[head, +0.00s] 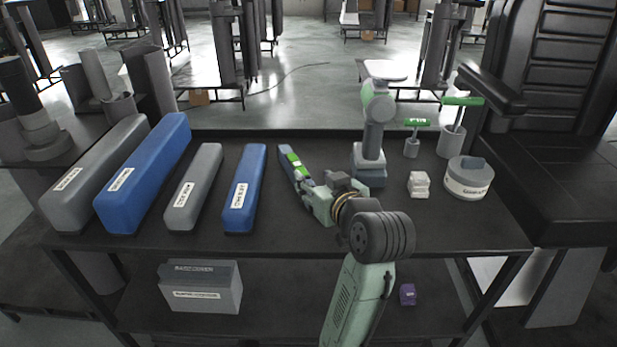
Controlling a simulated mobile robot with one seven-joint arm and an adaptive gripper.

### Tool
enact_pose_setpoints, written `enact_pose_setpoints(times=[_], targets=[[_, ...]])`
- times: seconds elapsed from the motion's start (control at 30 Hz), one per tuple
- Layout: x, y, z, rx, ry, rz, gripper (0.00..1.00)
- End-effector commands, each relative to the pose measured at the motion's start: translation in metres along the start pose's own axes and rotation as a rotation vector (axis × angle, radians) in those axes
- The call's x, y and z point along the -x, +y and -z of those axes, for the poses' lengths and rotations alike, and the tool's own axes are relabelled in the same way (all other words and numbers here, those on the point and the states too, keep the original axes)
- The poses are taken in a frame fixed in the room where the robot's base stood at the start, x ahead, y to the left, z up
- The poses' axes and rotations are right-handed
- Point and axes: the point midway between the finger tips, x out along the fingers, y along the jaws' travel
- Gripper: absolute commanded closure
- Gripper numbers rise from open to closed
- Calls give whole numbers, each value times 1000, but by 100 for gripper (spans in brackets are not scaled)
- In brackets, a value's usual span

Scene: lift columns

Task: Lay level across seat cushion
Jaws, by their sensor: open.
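A slim blue bar with a green and white middle section, which looks like the level (293,160), lies on the dark bench top near its centre. My gripper (304,182) is at the near end of this bar, with its jaws open. The fingers are small and partly hidden by my wrist, so I cannot tell whether they touch the bar. The seat cushion (565,190) is the black, flat seat of a large chair at the right, beside the bench. Its top is bare where it shows.
Grey and blue labelled blocks (245,188) lie on the bench's left. At its right stand a white-grey round pot (469,180), a small white block (419,185) and green-handled tools (462,101). The chair's armrest (490,88) juts out above the bench's right end.

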Motion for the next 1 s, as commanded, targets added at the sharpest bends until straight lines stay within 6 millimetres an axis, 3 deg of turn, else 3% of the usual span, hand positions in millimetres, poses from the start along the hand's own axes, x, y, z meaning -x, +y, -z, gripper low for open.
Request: enact_pose_setpoints(times=[0.37,0.47,0.53,0.67,0.77,0.8,0.87,0.9,1.0], targets=[[10,-1,1,1,1,2,55],[5,-14,14,14,41,16,55],[-3,-39,39,36,116,41,55],[-8,-123,112,80,362,135,55],[14,-205,170,89,598,243,55],[30,-238,190,84,693,291,55],[62,-284,216,69,836,370,55],[88,-314,229,51,931,426,55],[162,-375,253,-12,1160,570,55]])
